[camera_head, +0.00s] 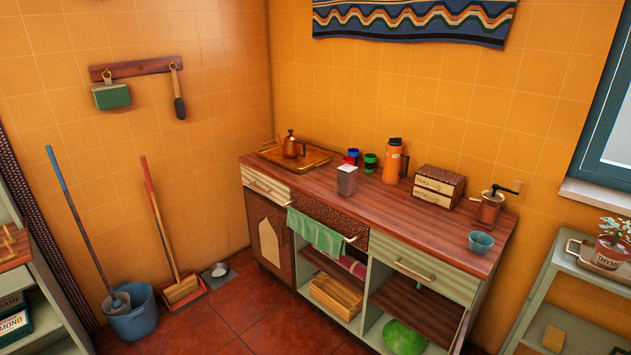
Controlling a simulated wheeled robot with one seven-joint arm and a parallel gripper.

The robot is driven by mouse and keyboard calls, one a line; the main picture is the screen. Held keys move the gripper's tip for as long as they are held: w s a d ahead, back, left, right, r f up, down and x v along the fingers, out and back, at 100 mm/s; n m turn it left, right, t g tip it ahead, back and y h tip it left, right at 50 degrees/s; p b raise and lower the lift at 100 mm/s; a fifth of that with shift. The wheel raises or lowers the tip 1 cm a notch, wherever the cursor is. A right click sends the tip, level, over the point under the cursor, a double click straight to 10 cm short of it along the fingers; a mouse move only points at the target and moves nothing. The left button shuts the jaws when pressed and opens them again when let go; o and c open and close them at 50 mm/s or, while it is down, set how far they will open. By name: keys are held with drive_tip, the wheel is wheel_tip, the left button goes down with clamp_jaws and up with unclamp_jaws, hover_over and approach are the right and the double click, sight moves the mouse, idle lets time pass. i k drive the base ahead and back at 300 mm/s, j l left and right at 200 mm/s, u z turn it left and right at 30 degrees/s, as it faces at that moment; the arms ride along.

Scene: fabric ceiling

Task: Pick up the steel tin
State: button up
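A small box-shaped steel tin (347,180) with a grey metallic body stands upright on the wooden top of the kitchen counter (425,226), near its front edge and left of the middle. A red and a blue-lidded jar (352,156) and a green-lidded jar (370,162) stand just behind it. An orange flask (393,161) stands to its right. My gripper is not in view.
A copper kettle (293,145) sits on a tray (269,155) at the counter's left. Drawer boxes (438,187), a coffee grinder (489,205) and a teal bowl (481,242) stand right. A bucket (133,316) and broom (163,225) occupy the left floor.

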sight(346, 183)
drive_tip(key=i+j, duration=0.15)
drive_tip(key=j, duration=0.25)
drive_tip(key=i+j, duration=0.1)
drive_tip(key=j, duration=0.25)
drive_tip(key=i+j, duration=0.15)
drive_tip(key=j, duration=0.25)
drive_tip(key=i+j, duration=0.15)
drive_tip(key=j, duration=0.2)
drive_tip(key=i+j+u, duration=0.1)
drive_tip(key=j, duration=0.3)
drive_tip(key=i+l, duration=0.1)
drive_tip(key=i, duration=0.5)
drive_tip(key=i+l, duration=0.15)
drive_tip(key=i, duration=0.5)
drive_tip(key=i+l+u, duration=0.1)
drive_tip(key=i+l, duration=0.45)
drive_tip(key=i, duration=0.05)
